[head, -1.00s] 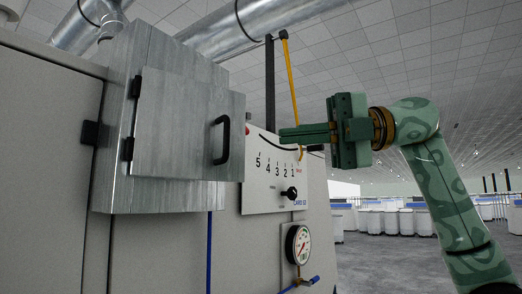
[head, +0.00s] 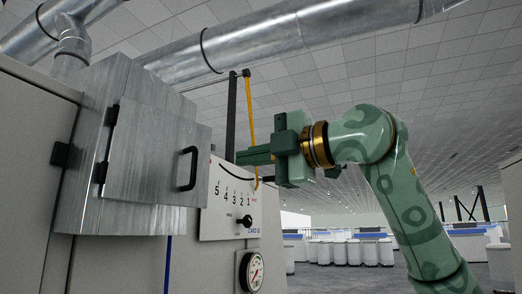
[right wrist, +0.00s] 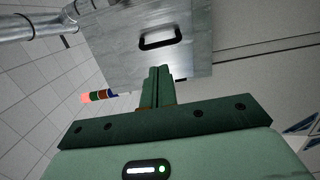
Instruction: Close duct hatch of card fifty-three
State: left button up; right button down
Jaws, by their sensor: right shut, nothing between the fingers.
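The duct hatch door (head: 150,160) is a grey metal panel with a black bar handle (head: 187,168). It is hinged at its left edge on the metal duct box (head: 85,170) and stands ajar, its free edge out past the box. My right gripper (head: 240,157) is shut and empty, to the right of the handle and pointing left, apart from the door. In the right wrist view the shut fingers (right wrist: 158,70) point at the door below the handle (right wrist: 161,38). My left gripper is not in view.
A panel (head: 226,206) with numbers, a black knob and a small "CARD" label, its number hard to read, is below my right gripper. A pressure gauge (head: 251,271) is under it. Round ducts (head: 290,30) run overhead.

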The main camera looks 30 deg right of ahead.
aim_at(196, 166)
jog(key=shift+p+x, duration=1.85)
jog(key=shift+x, duration=3)
jog(key=shift+w, duration=0.1)
